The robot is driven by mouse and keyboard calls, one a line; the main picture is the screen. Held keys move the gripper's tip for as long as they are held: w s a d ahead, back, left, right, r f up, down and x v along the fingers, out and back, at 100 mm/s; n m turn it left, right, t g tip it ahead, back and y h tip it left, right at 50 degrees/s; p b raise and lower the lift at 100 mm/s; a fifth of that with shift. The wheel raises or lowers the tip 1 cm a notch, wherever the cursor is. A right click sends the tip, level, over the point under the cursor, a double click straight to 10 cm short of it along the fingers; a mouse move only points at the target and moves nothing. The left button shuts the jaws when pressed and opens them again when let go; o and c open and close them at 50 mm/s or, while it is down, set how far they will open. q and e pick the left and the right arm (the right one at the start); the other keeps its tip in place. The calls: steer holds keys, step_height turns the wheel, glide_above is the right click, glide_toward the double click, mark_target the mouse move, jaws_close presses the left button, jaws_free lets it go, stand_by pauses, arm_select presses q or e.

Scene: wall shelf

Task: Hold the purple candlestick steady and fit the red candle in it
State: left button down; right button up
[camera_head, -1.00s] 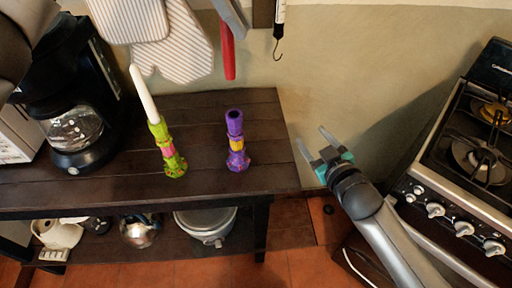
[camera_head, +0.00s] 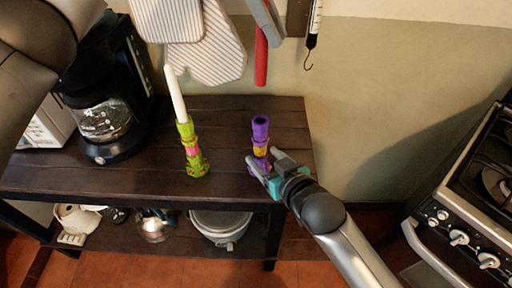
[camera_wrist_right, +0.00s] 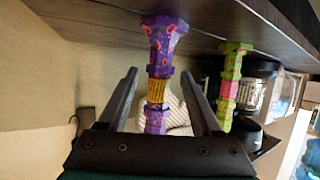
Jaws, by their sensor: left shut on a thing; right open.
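The purple candlestick (camera_head: 260,127), with a yellow band, stands upright on the dark wooden shelf (camera_head: 232,184). My right gripper (camera_head: 263,158) is open at its lower part. In the right wrist view the picture is upside down, and the candlestick (camera_wrist_right: 160,48) shows between the two open fingers of this gripper (camera_wrist_right: 160,75). I cannot tell whether they touch it. The red candle (camera_head: 261,62) hangs upright at the top of the head view, held by my left gripper (camera_head: 267,22), which is shut on it. The candle is above and behind the candlestick, apart from it.
A green candlestick (camera_head: 191,150) with a white candle (camera_head: 176,95) stands left of the purple one. A coffee maker (camera_head: 108,125) is further left. A stove (camera_head: 470,205) is at right.

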steer(key=shift+x, duration=3.1)
jaws_close()
arm_select(q)
steer(key=shift+w+f+n+t, duration=0.15)
steer(key=shift+f+n+t, duration=0.4)
steer(key=shift+n, duration=0.55)
steer(key=shift+w+f+n+t, duration=0.1)
steer(key=shift+f+n+t, duration=0.25)
steer(key=shift+n+t, duration=0.55)
steer(key=shift+g, duration=0.25)
